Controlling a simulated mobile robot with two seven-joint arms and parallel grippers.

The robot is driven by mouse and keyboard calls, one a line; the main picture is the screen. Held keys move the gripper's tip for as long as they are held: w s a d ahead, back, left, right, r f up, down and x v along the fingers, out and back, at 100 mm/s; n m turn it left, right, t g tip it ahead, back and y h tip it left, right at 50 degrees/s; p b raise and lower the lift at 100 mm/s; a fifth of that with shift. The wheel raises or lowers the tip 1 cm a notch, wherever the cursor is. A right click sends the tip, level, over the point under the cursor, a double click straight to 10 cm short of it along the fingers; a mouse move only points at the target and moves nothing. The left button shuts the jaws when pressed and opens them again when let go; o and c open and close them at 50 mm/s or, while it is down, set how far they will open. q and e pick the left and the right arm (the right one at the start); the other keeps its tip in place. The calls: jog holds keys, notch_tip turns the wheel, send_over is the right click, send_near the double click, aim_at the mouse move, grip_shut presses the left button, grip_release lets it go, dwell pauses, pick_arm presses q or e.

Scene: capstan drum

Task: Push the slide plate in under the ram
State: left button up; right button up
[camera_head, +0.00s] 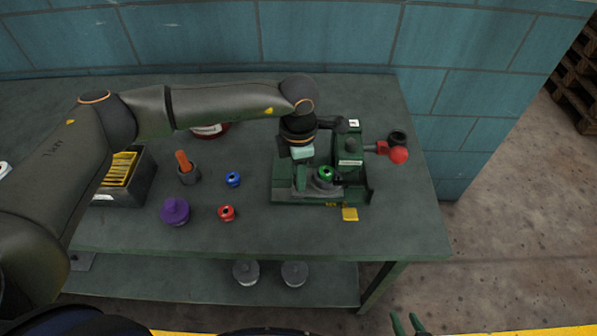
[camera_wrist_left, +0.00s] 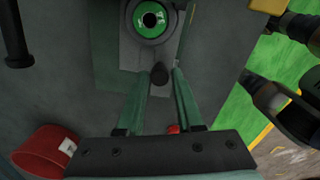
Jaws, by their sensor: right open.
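The green press (camera_head: 349,181) stands on the right part of the bench. Its slide plate, a grey plate (camera_wrist_left: 178,52), carries a round grey holder with a green ring (camera_head: 325,173) on it; the green ring also shows at the top of the left wrist view (camera_wrist_left: 150,18). A dark knob (camera_wrist_left: 160,74) stands at the plate's near end. My left gripper (camera_wrist_left: 164,78) has its fingertips on both sides of this knob and seems shut on it. In the head view the wrist hides part of the plate. My right gripper (camera_head: 408,322) is open and empty, low, beyond the bench's front edge.
A lever with a red ball (camera_head: 398,155) sticks out right of the press. Left of the press are a blue spool (camera_head: 232,179), a red spool (camera_head: 226,212), a purple knob (camera_head: 175,211) and a dark red tin (camera_head: 209,130). A yellow tab (camera_head: 349,214) lies at the press's front.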

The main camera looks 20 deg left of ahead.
pick_arm(q)
grip_shut()
dwell(1.0)
